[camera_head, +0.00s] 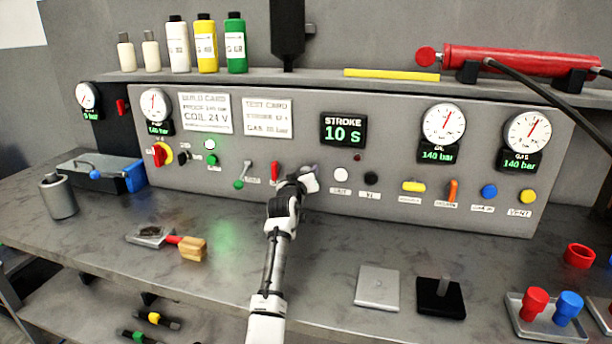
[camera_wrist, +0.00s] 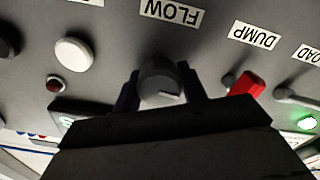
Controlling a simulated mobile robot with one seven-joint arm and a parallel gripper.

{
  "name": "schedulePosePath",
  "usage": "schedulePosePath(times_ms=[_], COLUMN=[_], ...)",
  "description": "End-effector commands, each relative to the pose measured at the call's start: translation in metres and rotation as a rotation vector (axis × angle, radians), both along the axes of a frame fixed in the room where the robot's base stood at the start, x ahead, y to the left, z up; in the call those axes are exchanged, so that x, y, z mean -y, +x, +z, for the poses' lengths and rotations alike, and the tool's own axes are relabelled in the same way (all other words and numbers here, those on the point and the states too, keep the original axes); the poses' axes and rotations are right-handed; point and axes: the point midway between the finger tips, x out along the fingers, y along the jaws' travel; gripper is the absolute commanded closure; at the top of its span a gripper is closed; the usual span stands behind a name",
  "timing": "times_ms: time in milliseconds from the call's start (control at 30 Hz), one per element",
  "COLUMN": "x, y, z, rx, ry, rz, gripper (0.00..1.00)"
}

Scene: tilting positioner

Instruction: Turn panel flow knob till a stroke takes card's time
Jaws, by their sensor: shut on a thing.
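My gripper (camera_head: 310,180) is at the grey panel (camera_head: 300,122), below the stroke display. In the wrist view my gripper (camera_wrist: 160,88) has one finger on each side of the dark round flow knob (camera_wrist: 162,80) and is shut on it. The FLOW label (camera_wrist: 171,12) shows upside down beside the knob. In the head view my gripper mostly hides the knob. The stroke display (camera_head: 343,130) reads 10 s in green. The test card (camera_head: 267,118) has a stroke line that is too blurred to read surely, and a gas line.
A red dump lever (camera_wrist: 246,86) and a grey lever (camera_wrist: 296,98) stand beside the knob. A white button (camera_head: 341,174) and a black button (camera_head: 371,178) are on the other side. Gauges (camera_head: 443,123) sit further right. A grey plate (camera_head: 377,287) lies on the bench.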

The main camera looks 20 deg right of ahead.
Motion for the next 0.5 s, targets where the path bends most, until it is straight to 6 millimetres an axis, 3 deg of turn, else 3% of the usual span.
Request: schedulePosePath(times_ms=[500], x=[-0.0001], y=[0.0002], z=[-0.0017], rx=[-0.08], ry=[-0.114], rz=[0.0], gripper=[0.81])
